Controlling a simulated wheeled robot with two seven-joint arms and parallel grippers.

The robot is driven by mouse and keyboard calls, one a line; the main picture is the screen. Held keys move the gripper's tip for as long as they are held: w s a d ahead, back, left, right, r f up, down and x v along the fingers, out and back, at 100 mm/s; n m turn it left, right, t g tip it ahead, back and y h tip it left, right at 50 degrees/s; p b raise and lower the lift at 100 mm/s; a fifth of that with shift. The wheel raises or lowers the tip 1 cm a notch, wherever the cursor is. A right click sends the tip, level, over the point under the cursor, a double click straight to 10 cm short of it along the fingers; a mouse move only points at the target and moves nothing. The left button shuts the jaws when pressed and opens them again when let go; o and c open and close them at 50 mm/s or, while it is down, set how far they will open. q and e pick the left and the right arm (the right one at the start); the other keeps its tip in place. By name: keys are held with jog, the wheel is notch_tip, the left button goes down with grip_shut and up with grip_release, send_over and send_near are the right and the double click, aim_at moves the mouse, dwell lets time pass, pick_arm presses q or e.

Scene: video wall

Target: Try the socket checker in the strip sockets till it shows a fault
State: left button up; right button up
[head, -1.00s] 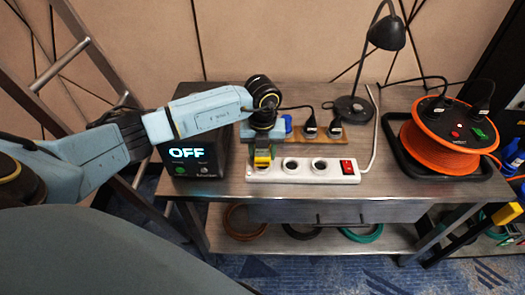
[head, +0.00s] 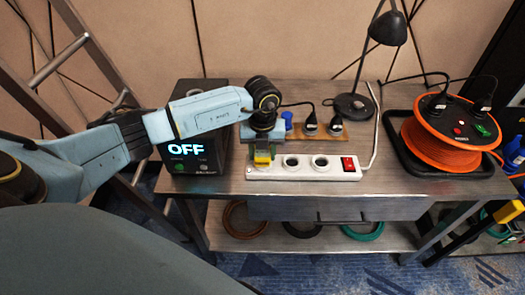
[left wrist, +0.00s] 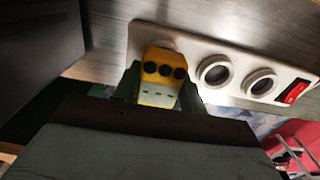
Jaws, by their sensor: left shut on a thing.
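The yellow socket checker (head: 262,156) is held in my left gripper (head: 262,150), at the left end of the white socket strip (head: 304,174). In the left wrist view the checker (left wrist: 160,78) sits over the strip's left socket between my fingers (left wrist: 158,92). Its three round lamps look dark. I cannot tell how deeply it is seated. The middle socket (left wrist: 214,72) and right socket (left wrist: 261,85) are bare. The strip's red switch (head: 348,164) is at its right end. My right gripper is not in view.
A black box (head: 190,150) showing "OFF" stands left of the strip. Behind are two black plugs (head: 323,125) on a wooden board and a desk lamp (head: 388,30). An orange cable reel (head: 450,148) stands right. A white cord runs from the strip's right end.

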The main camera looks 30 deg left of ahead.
pick_arm(q)
jog(key=shift+f, duration=0.15)
jog(key=o, duration=1.6)
jog(key=shift+r+p, duration=2.45)
jog(key=shift+r, duration=0.6)
